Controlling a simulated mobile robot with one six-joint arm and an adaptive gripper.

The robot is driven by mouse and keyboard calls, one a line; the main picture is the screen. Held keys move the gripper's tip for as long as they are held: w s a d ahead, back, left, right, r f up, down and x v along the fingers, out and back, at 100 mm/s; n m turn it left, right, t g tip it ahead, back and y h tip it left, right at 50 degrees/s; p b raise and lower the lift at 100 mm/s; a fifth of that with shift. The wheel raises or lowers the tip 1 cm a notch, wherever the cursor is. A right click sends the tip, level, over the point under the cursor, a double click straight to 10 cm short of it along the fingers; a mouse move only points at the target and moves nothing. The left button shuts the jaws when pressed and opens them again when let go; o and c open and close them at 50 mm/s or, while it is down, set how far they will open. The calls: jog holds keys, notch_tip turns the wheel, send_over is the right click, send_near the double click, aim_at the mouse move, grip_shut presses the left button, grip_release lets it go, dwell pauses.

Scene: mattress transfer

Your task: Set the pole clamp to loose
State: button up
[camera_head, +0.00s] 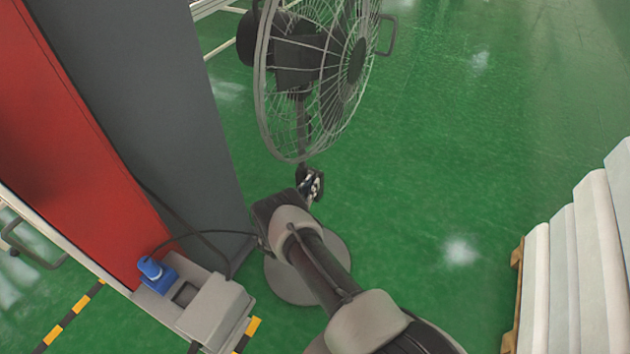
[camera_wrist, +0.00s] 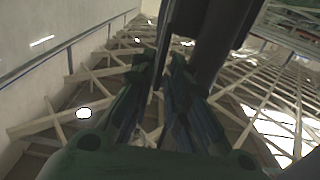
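A grey pedestal fan (camera_head: 318,75) stands on the green floor, with its wire cage facing right. Its dark pole (camera_head: 302,130) runs down from the cage toward a round grey base (camera_head: 290,280), which my arm partly covers. My gripper (camera_head: 312,182) is at the pole just below the cage, where the clamp is expected. The clamp itself is too small and covered to make out, so its setting cannot be read. In the wrist view, the gripper fingers (camera_wrist: 160,80) point up close to dark upright parts of the fan (camera_wrist: 212,40). Whether they touch or grip anything is unclear.
A red and grey pillar (camera_head: 170,100) stands close on the left. At its foot is a grey box with a blue plug (camera_head: 152,268) and a black cable (camera_head: 205,235). White mattresses (camera_head: 585,250) stand on the right. The floor between is clear.

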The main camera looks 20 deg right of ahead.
jog(key=shift+b+x, duration=0.35)
jog(key=shift+x, duration=1.65)
jog(key=shift+c, duration=0.4)
grip_shut()
